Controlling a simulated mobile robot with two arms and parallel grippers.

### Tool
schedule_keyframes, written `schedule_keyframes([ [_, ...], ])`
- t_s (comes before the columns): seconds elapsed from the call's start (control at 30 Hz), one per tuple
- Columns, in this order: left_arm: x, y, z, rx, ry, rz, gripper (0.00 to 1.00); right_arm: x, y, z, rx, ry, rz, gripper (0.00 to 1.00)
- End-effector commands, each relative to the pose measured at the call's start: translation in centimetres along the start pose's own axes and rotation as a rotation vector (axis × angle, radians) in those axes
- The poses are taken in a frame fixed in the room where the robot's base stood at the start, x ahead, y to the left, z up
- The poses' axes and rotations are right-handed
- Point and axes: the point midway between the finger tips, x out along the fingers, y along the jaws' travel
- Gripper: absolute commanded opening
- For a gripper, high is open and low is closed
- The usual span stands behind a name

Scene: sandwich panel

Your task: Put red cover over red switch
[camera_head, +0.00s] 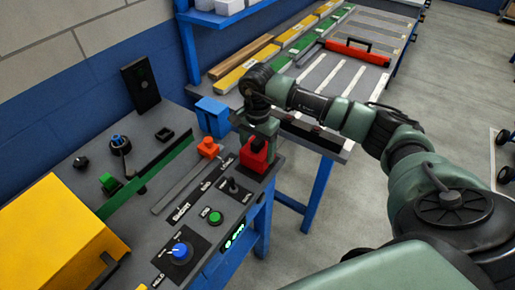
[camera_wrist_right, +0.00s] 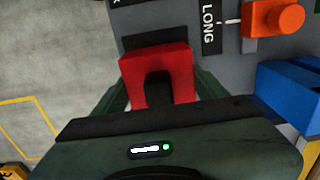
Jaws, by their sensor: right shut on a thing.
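The red cover (camera_head: 254,160) is at the right edge of the grey control panel (camera_head: 195,222). My right gripper (camera_head: 258,143) comes down on it from above and is shut on it. In the right wrist view the red cover (camera_wrist_right: 156,62) shows as an arch with a dark opening, between the fingers of my right gripper (camera_wrist_right: 160,95). A dark square lies on the panel just beside it. No red switch shows apart from the cover; I cannot tell whether one is under it. My left gripper is not in view.
An orange-red knob (camera_head: 208,147) and a blue block (camera_head: 212,116) are left of the cover. A black switch (camera_head: 233,186), green button (camera_head: 215,217) and blue dial (camera_head: 180,251) are nearer. A yellow box (camera_head: 55,240) stands left. A workbench (camera_head: 340,80) lies behind.

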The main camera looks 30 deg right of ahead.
Motion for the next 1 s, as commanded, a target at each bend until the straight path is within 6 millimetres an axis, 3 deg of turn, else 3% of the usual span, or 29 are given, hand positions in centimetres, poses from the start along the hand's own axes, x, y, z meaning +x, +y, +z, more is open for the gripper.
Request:
schedule_keyframes([
  [0.17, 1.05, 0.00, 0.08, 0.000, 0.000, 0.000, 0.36, 1.06, -0.01, -0.02, 0.000, 0.001, 0.000, 0.29],
  [0.43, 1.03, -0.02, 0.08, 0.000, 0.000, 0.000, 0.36, 1.04, -0.02, -0.01, 0.000, 0.000, -0.001, 0.29],
  [0.47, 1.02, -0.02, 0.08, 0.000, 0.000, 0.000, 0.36, 1.05, -0.02, -0.01, 0.000, 0.000, -0.001, 0.78],
  [0.53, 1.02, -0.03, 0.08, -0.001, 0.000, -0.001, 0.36, 1.05, -0.02, -0.01, 0.000, 0.000, 0.000, 0.97],
  [1.0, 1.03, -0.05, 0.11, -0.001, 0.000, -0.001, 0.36, 1.10, 0.00, 0.01, 0.000, 0.000, 0.000, 0.98],
])
